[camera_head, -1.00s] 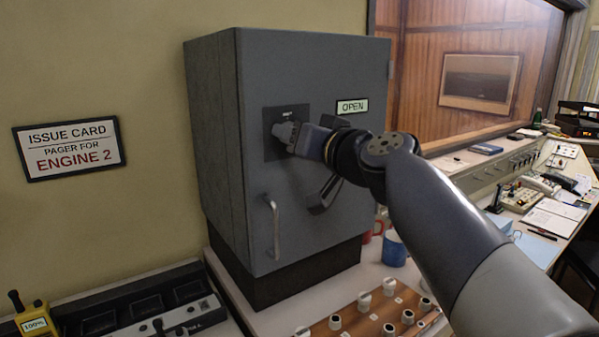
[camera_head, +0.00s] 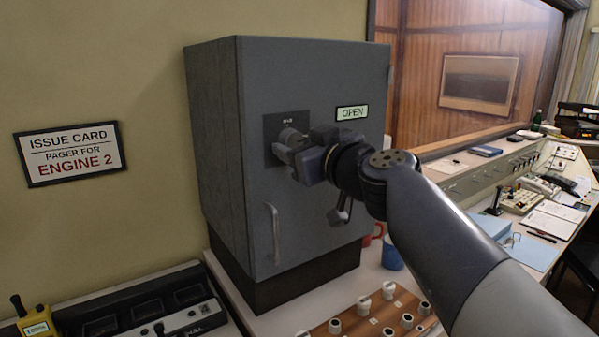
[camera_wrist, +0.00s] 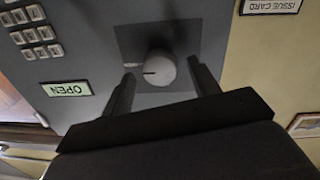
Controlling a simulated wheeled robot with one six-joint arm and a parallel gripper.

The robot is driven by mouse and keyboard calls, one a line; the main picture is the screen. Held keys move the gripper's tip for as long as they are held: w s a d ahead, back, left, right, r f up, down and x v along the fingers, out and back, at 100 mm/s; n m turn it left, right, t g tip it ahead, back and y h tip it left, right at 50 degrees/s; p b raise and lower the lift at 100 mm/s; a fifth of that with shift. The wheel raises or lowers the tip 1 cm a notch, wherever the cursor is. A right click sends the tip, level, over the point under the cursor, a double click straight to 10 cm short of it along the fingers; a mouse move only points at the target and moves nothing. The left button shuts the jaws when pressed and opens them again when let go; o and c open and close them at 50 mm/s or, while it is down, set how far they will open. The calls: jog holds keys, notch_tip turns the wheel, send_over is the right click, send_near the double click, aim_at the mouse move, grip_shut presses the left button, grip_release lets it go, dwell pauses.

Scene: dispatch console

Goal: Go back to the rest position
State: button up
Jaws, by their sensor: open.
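My gripper (camera_head: 285,155) is in front of the grey cabinet's door, by the dark square plate with the round knob. The wrist view shows the round grey knob (camera_wrist: 158,70) between and just beyond the two spread fingers of my gripper (camera_wrist: 160,82). The fingers look clear of the knob on both sides. In the head view the knob (camera_head: 290,138) is partly hidden behind my gripper. The grey cabinet (camera_head: 215,150) is shut, and a green label (camera_head: 352,112) on it reads OPEN.
A door handle (camera_head: 273,232) is on the cabinet below my gripper. A wooden panel with several knobs (camera_head: 345,322), a blue mug (camera_head: 392,253) and a red mug (camera_head: 372,235) stand near the cabinet's base. A yellow pager (camera_head: 36,320) is at lower left. A console desk runs along the right.

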jog(key=shift+s+d, duration=0.2)
jog(key=shift+s, duration=0.1)
